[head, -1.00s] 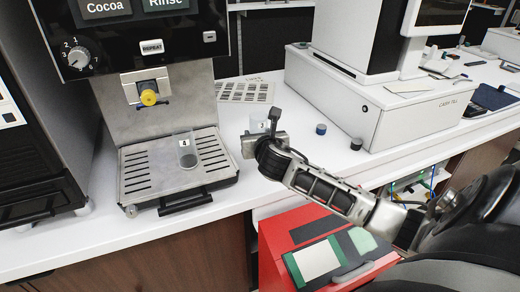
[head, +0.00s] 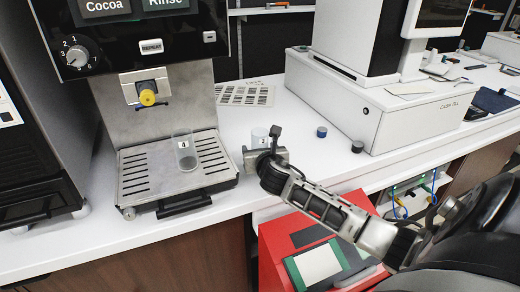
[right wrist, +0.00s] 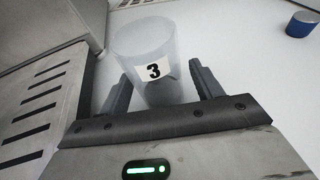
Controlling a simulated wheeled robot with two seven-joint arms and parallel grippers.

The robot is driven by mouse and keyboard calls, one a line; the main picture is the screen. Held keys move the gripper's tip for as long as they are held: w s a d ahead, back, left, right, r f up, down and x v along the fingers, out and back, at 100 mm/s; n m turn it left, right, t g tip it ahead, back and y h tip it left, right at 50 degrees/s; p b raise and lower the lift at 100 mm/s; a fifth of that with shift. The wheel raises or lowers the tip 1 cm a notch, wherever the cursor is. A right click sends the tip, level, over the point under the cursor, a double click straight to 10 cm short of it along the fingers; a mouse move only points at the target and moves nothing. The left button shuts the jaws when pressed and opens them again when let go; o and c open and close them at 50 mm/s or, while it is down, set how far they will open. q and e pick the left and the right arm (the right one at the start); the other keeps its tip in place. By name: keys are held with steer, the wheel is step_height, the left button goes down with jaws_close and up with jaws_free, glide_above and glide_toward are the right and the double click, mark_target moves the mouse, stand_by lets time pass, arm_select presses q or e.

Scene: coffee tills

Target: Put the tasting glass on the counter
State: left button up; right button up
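A clear, frosted tasting glass with a number 3 label (right wrist: 146,52) stands upright on the white counter (head: 240,115). It also shows in the head view (head: 259,138), partly hidden by my right gripper. My right gripper (head: 262,158) is low at the counter beside the coffee machine. In the right wrist view its two fingers (right wrist: 160,88) stand apart on either side of glass 3, with a gap at the right finger. Another clear glass, labelled 4 (head: 185,150), stands on the drip tray (head: 140,180). My left gripper is out of view.
The coffee machine (head: 175,95) stands left of my right gripper. A blue cap (head: 321,132) and a dark cap (head: 357,146) lie to the right, before the cash till (head: 420,115). A card sheet (head: 245,95) lies behind. A red box (head: 275,240) is below the counter edge.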

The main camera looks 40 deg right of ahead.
steer(key=shift+r, duration=0.1)
steer(key=shift+s+a+r, duration=0.1)
steer(key=shift+s, duration=0.05)
steer(key=p+v, duration=0.1)
steer(key=v, duration=1)
steer(key=shift+s+a+r, duration=0.15)
steer(key=shift+s+a, duration=0.05)
steer(key=shift+s, duration=0.1)
